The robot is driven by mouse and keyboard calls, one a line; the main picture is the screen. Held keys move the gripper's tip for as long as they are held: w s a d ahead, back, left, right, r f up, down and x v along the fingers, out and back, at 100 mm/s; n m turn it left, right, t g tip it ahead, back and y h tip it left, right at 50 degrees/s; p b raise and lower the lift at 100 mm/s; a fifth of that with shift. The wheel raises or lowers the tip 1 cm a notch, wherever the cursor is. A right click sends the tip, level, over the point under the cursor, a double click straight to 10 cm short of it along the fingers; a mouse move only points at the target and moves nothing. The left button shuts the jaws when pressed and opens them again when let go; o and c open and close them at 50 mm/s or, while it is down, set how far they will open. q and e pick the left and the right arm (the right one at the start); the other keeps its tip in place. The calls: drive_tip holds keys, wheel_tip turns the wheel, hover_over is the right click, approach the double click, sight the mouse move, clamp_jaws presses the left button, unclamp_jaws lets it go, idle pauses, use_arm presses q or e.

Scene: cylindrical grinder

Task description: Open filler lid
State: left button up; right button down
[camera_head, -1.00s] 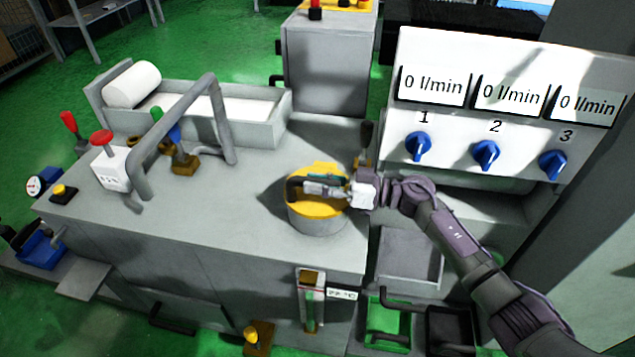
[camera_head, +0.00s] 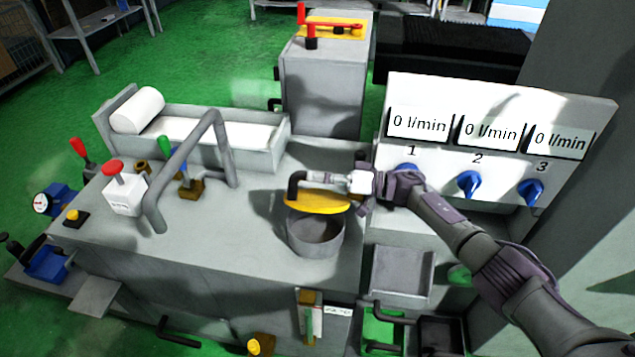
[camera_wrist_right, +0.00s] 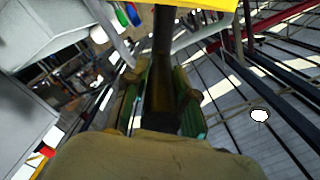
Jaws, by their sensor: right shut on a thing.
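The filler lid (camera_head: 318,203) is yellow with a dark handle (camera_head: 293,186) and is tilted up above the round grey filler neck (camera_head: 316,240). The neck's open mouth shows below the lid. My right gripper (camera_head: 325,178) is shut on the lid's handle, its arm coming in from the right. In the right wrist view, the dark handle (camera_wrist_right: 161,75) runs between the two fingers, and a strip of the yellow lid (camera_wrist_right: 210,4) shows at the top edge. My left gripper is not in view.
A white panel with three blue knobs (camera_head: 468,185) stands close behind my right arm. A bent grey pipe (camera_head: 180,160) rises from the machine top to the left. A grey tray (camera_head: 402,272) lies right of the filler neck.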

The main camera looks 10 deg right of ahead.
drive_tip(key=shift+w+d+r+m, duration=0.2)
drive_tip(key=shift+w+r+m, duration=0.05)
drive_tip(key=shift+w+m, duration=0.15)
drive_tip(key=c, duration=0.9)
unclamp_jaws()
drive_tip(key=v, duration=1.2)
